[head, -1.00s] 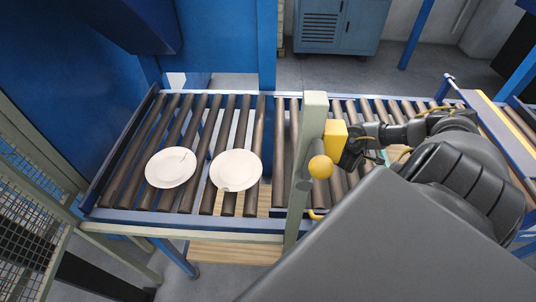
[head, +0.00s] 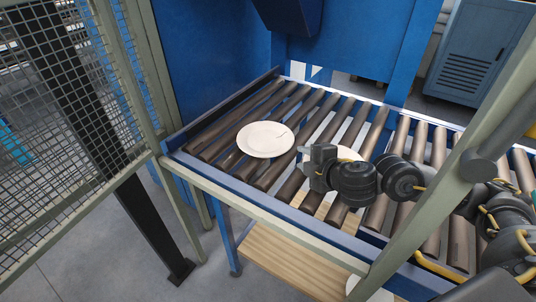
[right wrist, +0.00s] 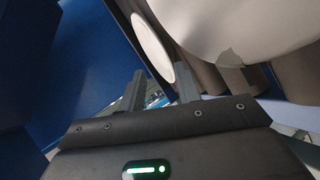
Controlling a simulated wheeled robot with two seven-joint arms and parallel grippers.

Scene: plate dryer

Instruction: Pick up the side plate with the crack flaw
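A white plate (head: 265,139) lies flat on the rollers at the left in the head view, with a thin dark crack-like line on its right part. A second white plate (head: 346,153) lies to its right, partly hidden behind my right gripper. In the right wrist view this nearer plate (right wrist: 265,22) has a grey notch at its rim, and the other plate (right wrist: 153,48) shows beyond the fingers. My right gripper (head: 312,162) is above the rollers between the two plates; its fingers (right wrist: 162,88) are apart and empty. My left gripper is out of view.
The roller conveyor (head: 205,145) has a raised blue side rail (head: 290,212) at the front. A pale green post (head: 440,190) crosses beside my right arm. A mesh fence (head: 65,100) stands at left. Part of a white disc (head: 366,289) shows below, by a wooden board (head: 290,262).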

